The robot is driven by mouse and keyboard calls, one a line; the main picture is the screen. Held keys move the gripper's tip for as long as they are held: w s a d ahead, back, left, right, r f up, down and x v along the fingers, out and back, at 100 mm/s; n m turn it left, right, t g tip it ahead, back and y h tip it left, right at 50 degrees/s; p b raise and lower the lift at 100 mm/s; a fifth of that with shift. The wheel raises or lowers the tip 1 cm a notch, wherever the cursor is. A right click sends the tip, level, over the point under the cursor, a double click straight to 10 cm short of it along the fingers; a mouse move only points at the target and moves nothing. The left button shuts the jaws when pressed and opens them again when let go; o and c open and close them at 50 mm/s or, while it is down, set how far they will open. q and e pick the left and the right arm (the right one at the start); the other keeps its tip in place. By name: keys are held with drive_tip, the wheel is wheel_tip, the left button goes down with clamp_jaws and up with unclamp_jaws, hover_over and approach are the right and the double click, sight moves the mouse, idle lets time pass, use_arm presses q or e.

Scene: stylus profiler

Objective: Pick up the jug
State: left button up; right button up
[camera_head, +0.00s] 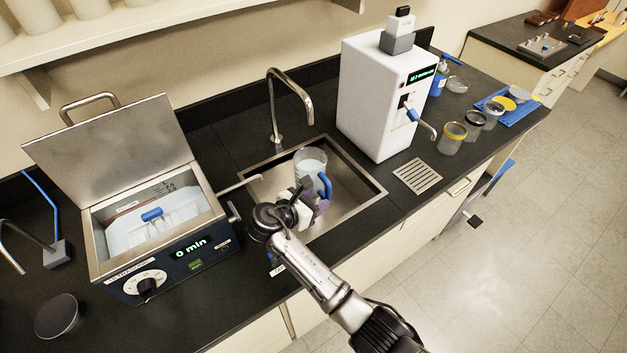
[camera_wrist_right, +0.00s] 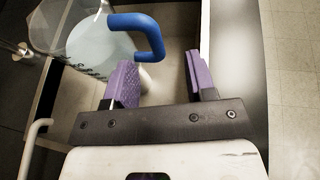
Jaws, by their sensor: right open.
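The jug (camera_head: 309,164) is a clear container with a blue handle (camera_head: 325,186), standing in the sink under the tap. In the right wrist view the jug (camera_wrist_right: 90,45) is at the upper left, and its blue handle (camera_wrist_right: 143,30) reaches toward my gripper. My right gripper (camera_head: 312,196) is at the near side of the jug, by the handle. Its purple-padded fingers (camera_wrist_right: 160,82) are apart with nothing between them, and the handle lies just beyond the fingertips. Whether a finger touches the handle I cannot tell. My left gripper is not in view.
The steel sink (camera_head: 362,192) surrounds the jug, with a curved tap (camera_head: 278,105) behind it. An ultrasonic bath (camera_head: 165,265) with a raised lid stands left. A white water dispenser (camera_head: 380,95) stands right, beside a drain grate (camera_head: 418,175). Several jars stand farther right.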

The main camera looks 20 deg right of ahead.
sight(326, 192)
drive_tip(key=shift+x, duration=1.8)
drive_tip(key=b+x, duration=0.2)
drive_tip(key=x, duration=0.2)
drive_tip(key=shift+w+a+f, duration=0.1)
drive_tip(key=shift+w+f, duration=0.05)
drive_tip(key=shift+w, duration=0.15)
drive_tip(key=shift+w+d+f, duration=0.15)
drive_tip(key=shift+w+d, duration=0.1)
drive_tip(key=shift+d, duration=0.25)
drive_tip(key=shift+a, duration=0.1)
clamp_jaws()
